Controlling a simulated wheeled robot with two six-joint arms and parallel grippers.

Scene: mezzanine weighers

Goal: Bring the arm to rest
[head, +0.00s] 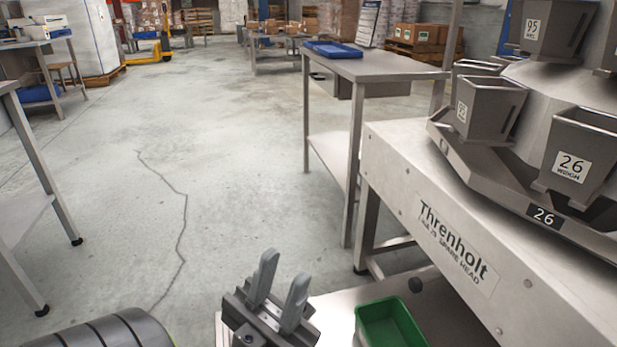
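My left gripper (285,268) is at the bottom centre of the head view. Its two grey fingers point up and stand apart with an empty gap between them. It appears in front of a low steel surface (335,312), and whether it touches that surface cannot be told. A green bin (388,325) is to its right, apart from the fingers and cut by the lower edge of the picture. My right gripper is not in view.
The weigher frame marked Threnholt (450,240), with grey buckets such as 26 (571,166), fills the right. A steel table (375,68) with a blue tray (333,49) stands behind. Another table (20,205) is at left. The cracked floor (220,130) between is clear.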

